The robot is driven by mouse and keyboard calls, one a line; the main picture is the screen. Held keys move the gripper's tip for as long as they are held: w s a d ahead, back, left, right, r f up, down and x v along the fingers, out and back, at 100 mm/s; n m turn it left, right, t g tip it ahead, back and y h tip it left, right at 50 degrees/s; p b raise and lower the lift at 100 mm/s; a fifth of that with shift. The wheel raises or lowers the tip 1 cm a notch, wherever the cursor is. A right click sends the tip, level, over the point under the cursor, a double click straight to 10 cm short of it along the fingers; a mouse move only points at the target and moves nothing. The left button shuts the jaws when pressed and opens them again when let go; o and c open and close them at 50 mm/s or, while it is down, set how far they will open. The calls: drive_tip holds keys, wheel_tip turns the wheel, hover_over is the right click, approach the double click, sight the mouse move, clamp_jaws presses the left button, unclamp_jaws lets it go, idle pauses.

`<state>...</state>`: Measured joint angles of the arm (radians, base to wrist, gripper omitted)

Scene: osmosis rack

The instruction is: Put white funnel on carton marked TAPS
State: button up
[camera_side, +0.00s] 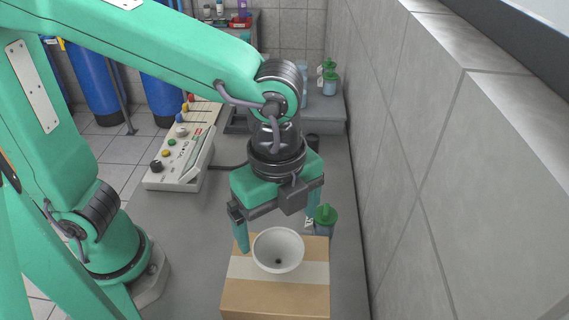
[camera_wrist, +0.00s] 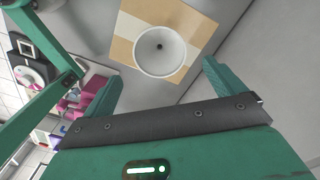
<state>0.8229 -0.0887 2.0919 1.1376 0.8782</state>
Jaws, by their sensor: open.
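The white funnel (camera_side: 278,250) sits mouth up on top of a brown carton (camera_side: 275,298) with a pale tape strip. No TAPS marking is readable on the carton. In the wrist view the funnel (camera_wrist: 160,51) shows as a round white bowl with a dark hole, on the carton (camera_wrist: 124,25). My gripper (camera_side: 280,228) is open and empty, with its fingers apart above and behind the funnel. In the wrist view the fingers (camera_wrist: 160,84) are spread, with the funnel beyond their tips and no finger on it.
A green-capped bottle (camera_side: 325,218) stands right behind the carton. A control panel with coloured knobs (camera_side: 182,153) lies on the grey bench at left. A tiled wall (camera_side: 420,130) runs along the right. Another green-topped bottle (camera_side: 330,82) stands at the back.

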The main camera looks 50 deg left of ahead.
drive_tip(key=shift+r, duration=2.45)
drive_tip(key=shift+a, duration=0.1)
drive_tip(key=a+f+n+t, duration=0.1)
drive_tip(key=a+n+t, duration=0.4)
drive_tip(key=a+n, duration=1.4)
drive_tip(key=a, duration=0.4)
drive_tip(key=shift+w+a+f+t, duration=0.15)
drive_tip(key=shift+w+f+t, duration=0.05)
drive_tip(key=shift+w+t, duration=0.1)
